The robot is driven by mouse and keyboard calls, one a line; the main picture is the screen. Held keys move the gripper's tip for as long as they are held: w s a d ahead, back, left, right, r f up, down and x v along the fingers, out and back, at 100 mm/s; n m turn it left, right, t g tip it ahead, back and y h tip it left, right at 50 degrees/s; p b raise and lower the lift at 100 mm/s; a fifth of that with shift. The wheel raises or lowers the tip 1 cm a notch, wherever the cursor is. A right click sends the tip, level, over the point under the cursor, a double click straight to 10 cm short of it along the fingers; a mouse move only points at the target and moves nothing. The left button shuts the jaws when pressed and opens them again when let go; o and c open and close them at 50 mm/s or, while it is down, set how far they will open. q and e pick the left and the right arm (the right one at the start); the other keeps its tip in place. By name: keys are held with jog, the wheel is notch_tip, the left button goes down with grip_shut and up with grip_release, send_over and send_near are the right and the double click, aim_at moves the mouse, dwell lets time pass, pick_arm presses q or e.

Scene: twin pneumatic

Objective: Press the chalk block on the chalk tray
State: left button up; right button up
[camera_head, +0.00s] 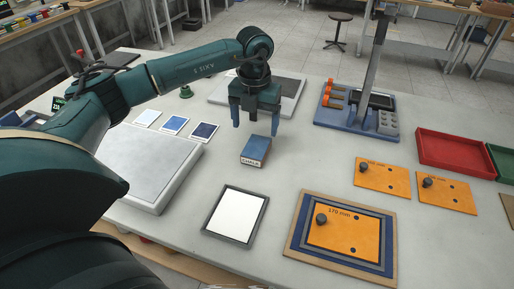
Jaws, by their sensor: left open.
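The chalk block (255,151) is a small blue box with a pale label on its front, standing on the light table. A dark-framed tray with a white inside (235,215), apparently the chalk tray, lies flat nearer to me, below and left of the block. My left gripper (255,120) points down just above and behind the block. Its blue fingers are apart, with nothing visible between them. Whether the fingers touch the block cannot be told. My right gripper is not in view.
An orange plate marked 170 mm (345,236) lies on a blue and tan board at right. Smaller orange plates (382,177), a red tray (456,152) and a blue stand with a post (345,124) lie behind. A pale slab (150,160) is at left.

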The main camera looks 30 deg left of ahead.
aim_at(256, 146)
pick_arm(q)
jog(key=f, duration=0.2)
jog(key=f+p, duration=0.1)
jog(key=f, duration=0.3)
jog(key=shift+s+d+f+p, duration=0.15)
jog(key=shift+d+f+p, duration=0.05)
jog(key=shift+d+p, duration=0.15)
jog(key=shift+c, duration=0.2)
jog(key=shift+r, duration=0.1)
jog(key=c, duration=1.1)
